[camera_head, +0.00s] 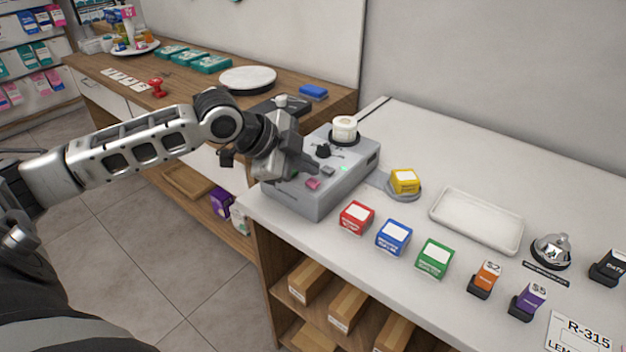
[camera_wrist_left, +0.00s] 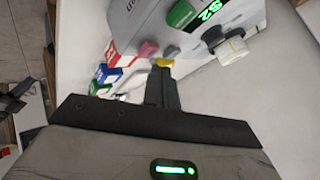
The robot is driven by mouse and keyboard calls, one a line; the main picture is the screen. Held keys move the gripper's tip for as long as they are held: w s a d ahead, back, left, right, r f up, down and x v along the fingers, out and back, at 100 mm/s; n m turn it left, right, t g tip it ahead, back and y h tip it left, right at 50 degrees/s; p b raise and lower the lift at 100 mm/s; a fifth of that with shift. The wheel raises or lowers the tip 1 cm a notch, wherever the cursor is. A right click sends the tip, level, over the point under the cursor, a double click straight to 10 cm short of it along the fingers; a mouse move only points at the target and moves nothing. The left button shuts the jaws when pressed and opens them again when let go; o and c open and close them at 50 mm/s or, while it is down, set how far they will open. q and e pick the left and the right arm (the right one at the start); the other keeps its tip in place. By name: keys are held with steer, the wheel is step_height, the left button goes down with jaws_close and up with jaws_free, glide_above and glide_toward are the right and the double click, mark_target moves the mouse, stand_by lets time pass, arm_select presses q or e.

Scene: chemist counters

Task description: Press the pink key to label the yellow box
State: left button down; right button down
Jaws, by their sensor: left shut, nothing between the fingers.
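The grey label machine (camera_head: 322,200) stands at the left end of the white counter, with a small pink key (camera_head: 313,184) on its sloped top. The pink key also shows in the left wrist view (camera_wrist_left: 148,49), next to a grey key (camera_wrist_left: 171,52). My left gripper (camera_head: 312,168) is shut and empty, its tips just above the machine's keys; I cannot tell whether they touch. The yellow box (camera_head: 404,176) sits on a round grey pad (camera_head: 404,194) right of the machine. It is partly hidden behind my fingers in the wrist view (camera_wrist_left: 165,63). My right gripper is out of view.
Red (camera_head: 356,218), blue (camera_head: 394,238) and green (camera_head: 435,259) boxes stand along the counter's front. A white tray (camera_head: 476,221) and a bell (camera_head: 551,250) are farther right. A white roll (camera_head: 344,130) stands on the machine's back. The counter's rear is clear.

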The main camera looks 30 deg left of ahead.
arm_select(q)
steer(key=shift+f, duration=0.2)
stand_by(0.6)
steer(key=shift+f, duration=0.2)
